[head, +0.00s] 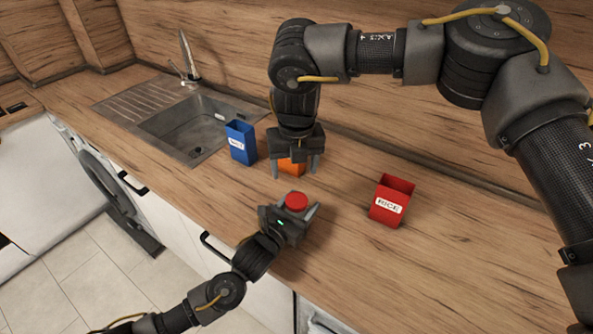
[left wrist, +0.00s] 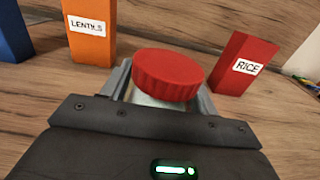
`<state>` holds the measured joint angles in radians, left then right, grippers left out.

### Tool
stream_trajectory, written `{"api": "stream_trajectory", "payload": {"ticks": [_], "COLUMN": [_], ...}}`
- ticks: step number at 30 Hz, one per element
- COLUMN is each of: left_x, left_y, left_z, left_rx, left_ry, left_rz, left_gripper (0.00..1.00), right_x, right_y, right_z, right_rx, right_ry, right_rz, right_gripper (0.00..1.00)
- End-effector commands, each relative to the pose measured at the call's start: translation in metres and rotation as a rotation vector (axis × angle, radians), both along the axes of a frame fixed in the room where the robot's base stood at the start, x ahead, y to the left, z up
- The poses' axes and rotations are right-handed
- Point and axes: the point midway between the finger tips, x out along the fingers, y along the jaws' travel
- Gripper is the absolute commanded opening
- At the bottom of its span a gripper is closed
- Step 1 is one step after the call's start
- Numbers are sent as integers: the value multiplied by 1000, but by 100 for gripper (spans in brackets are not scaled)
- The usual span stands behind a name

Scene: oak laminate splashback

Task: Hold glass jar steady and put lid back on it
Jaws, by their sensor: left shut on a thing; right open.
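The glass jar (left wrist: 150,101) shows in the left wrist view as a pale strip between the fingers of my left gripper (head: 293,219), which is shut on it. The red ribbed lid (head: 296,201) is on top of the jar; it also shows in the left wrist view (left wrist: 168,75). I cannot tell whether the lid is fully seated. In the head view the lid and my left gripper hide the jar's glass. My right gripper (head: 296,168) is open and empty, pointing down, behind and above the lid and apart from it.
The orange lentils box (head: 291,167) stands behind my right gripper; its label shows in the left wrist view. A blue box (head: 241,142) stands left, near the sink (head: 195,125). The red rice box (head: 391,202) stands right. The counter right of it is clear.

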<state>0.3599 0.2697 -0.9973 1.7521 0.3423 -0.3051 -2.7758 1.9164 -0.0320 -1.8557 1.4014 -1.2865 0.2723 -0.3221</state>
Motion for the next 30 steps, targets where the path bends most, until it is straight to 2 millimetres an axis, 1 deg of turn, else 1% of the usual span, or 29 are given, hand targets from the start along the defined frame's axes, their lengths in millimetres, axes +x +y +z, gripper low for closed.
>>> {"api": "stream_trajectory", "payload": {"ticks": [1,3,12,21,24,27,30], "left_x": [0,0,0,0,0,0,0], "left_y": [0,0,0,1,1,1,1], "left_z": [-1,-1,-1,-1,-1,-1,-1], "left_rx": [1,1,2,2,2,2,2], "left_ry": [2,2,1,1,1,1,1], "left_rz": [1,1,1,1,1,1,1], "left_gripper": [0,0,0,0,0,0,0], "right_x": [0,0,-2,-7,-9,-11,-12], "right_y": [0,-1,-4,-6,-5,-5,-4], "right_z": [1,0,-2,-6,-6,-6,-6], "right_rx": [-22,-52,-145,-163,-159,-156,-155], "right_ry": [-2,1,29,47,41,36,29], "right_rz": [116,294,1055,1793,1994,2151,2260], "right_gripper": [68,68,68,68,68,68,68]}}
